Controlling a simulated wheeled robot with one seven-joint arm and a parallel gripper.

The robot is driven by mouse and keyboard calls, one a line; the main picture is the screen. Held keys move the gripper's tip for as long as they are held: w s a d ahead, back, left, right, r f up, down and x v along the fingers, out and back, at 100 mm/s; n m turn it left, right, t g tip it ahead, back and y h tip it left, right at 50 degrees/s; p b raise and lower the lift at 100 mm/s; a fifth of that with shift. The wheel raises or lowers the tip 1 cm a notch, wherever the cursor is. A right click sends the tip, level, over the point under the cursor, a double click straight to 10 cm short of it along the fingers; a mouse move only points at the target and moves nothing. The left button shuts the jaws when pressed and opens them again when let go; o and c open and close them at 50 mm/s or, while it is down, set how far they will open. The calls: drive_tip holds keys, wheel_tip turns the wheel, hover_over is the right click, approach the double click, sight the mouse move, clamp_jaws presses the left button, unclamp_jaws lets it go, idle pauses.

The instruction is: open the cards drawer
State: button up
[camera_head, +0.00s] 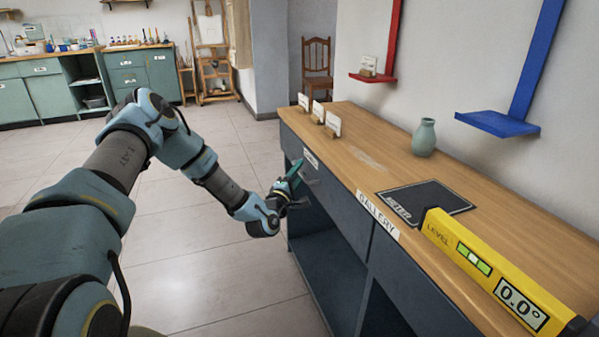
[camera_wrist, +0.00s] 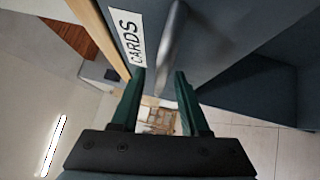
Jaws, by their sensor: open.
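The cards drawer (camera_head: 292,142) is at the far end of the dark blue-grey cabinet and looks shut. Its white CARDS label (camera_wrist: 127,37) reads clearly in the wrist view, beside the grey bar handle (camera_wrist: 174,42). My gripper (camera_wrist: 160,75) is open at the drawer front, with its two green fingers on either side of the handle's near end. I cannot tell whether a finger touches the handle. In the head view my gripper (camera_head: 294,172) is beside the drawer front and partly covers it.
The wooden cabinet top (camera_head: 400,170) carries small cards in stands (camera_head: 332,123), a green vase (camera_head: 424,138), a dark METER pad (camera_head: 425,201) and a yellow level (camera_head: 490,265). Open shelves lie below the drawers. The tiled floor (camera_head: 190,240) left of the cabinet is clear.

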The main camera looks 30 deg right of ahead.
drive_tip(key=shift+w+d, duration=0.15)
drive_tip(key=shift+d, duration=0.05)
clamp_jaws()
idle(0.3)
idle(1.1)
